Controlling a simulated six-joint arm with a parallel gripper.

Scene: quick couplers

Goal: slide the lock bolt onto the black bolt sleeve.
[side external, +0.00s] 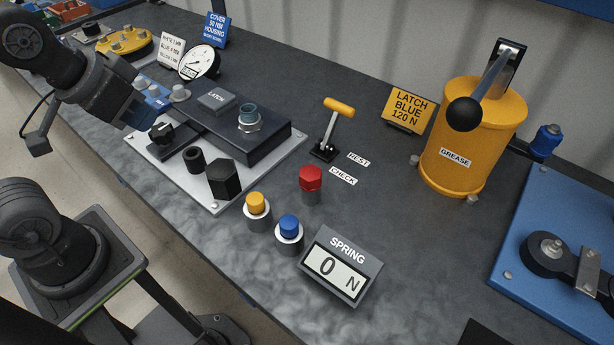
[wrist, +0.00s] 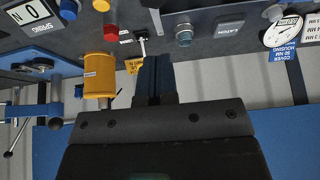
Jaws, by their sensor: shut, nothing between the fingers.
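A white base plate (side external: 150,158) carries a long dark block with a raised part marked LATCH (side external: 216,100) and a metal coupler (side external: 249,118). At its near edge stand a short black hollow sleeve (side external: 194,159), a larger black hexagonal piece (side external: 223,180) and a black bolt-like part with a knob (side external: 163,134). I cannot tell for certain which of these is the lock bolt. My gripper (side external: 160,101), with blue fingers, is over the plate's far left end, apart from the black parts. In the wrist view its fingers (wrist: 153,72) are together and empty. The black parts are not visible there.
A yellow-handled lever (side external: 337,115) stands right of the plate, with red (side external: 310,180), yellow (side external: 257,206) and blue (side external: 288,229) capped posts and a SPRING display reading 0 N (side external: 340,265) nearer. A yellow grease pot (side external: 465,140) and a round gauge (side external: 199,62) stand further off.

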